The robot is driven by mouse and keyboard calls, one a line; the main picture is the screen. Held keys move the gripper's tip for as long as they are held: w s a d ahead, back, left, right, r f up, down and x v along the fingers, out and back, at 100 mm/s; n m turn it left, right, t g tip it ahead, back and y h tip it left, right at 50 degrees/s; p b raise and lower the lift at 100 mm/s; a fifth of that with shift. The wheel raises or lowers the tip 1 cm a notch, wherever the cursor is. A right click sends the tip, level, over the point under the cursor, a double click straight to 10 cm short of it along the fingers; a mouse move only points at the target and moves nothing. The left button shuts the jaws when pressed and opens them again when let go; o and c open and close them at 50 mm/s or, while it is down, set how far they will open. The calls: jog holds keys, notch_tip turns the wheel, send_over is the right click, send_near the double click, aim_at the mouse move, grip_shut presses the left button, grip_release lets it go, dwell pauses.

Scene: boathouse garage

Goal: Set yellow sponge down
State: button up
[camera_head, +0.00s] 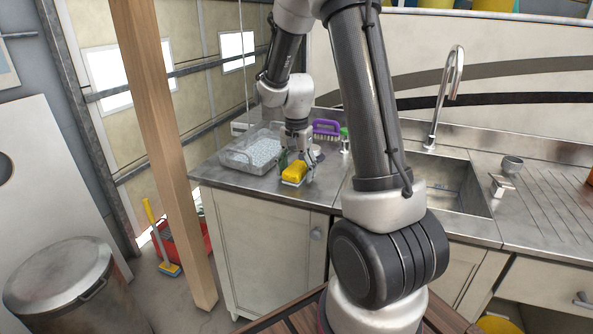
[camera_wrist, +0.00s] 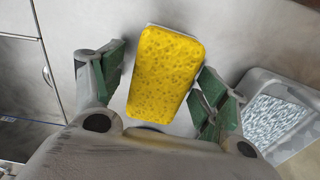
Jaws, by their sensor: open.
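The yellow sponge (camera_head: 293,173) lies on the metal counter near its front edge, left of the sink. It has a thin pale layer under the yellow. In the wrist view the sponge (camera_wrist: 164,75) sits between the two green-padded fingers of my gripper (camera_wrist: 160,88). The fingers are open, with a gap visible on each side of the sponge. In the head view my gripper (camera_head: 299,158) is right at the sponge, low over the counter.
A clear tray with pale contents (camera_head: 240,158) stands close to the left of the sponge. The counter's front edge is close.

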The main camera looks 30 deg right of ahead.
notch_tip(320, 180, up, 12)
dwell(0.6)
grip_shut()
dwell(0.4)
dwell(0.8)
dwell(0.4)
